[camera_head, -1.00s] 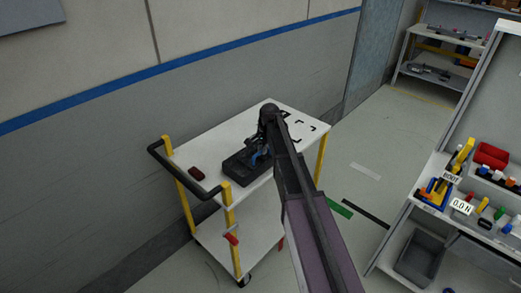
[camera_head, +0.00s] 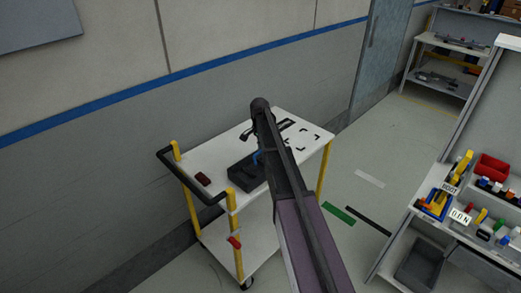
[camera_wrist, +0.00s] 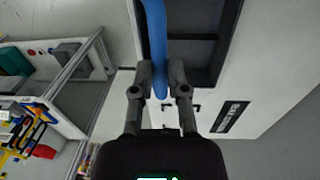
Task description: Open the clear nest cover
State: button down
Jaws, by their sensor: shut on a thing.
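The dark nest box (camera_head: 242,178) sits on the cart top, with a small blue part (camera_head: 256,158) showing beside my arm. In the wrist view, a blue bar (camera_wrist: 156,40) runs down between the two fingers of my gripper (camera_wrist: 161,78), which is shut on it. The dark box frame (camera_wrist: 228,40) with its recesses lies behind and to the right of the bar. I cannot make out the clear cover itself against the box. In the head view my arm hides the fingertips and part of the box.
A grey wall stands behind. A workbench with a red bin (camera_head: 491,167) is at the right, with open floor between.

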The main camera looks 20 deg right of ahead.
jog(key=w+a, duration=0.4)
jog(key=w, duration=0.4)
jog(key=w+a+r+p, duration=0.1)
jog(key=w+a, duration=0.3)
jog(key=w, duration=0.4)
jog(key=shift+r, duration=0.3)
jog(key=shift+a, duration=0.15)
jog(key=c, duration=0.7)
grip_release()
jog(key=shift+w+f, duration=0.1)
jog(key=shift+o, duration=0.3)
jog(key=shift+w+f, duration=0.1)
jog(key=shift+r, duration=0.25)
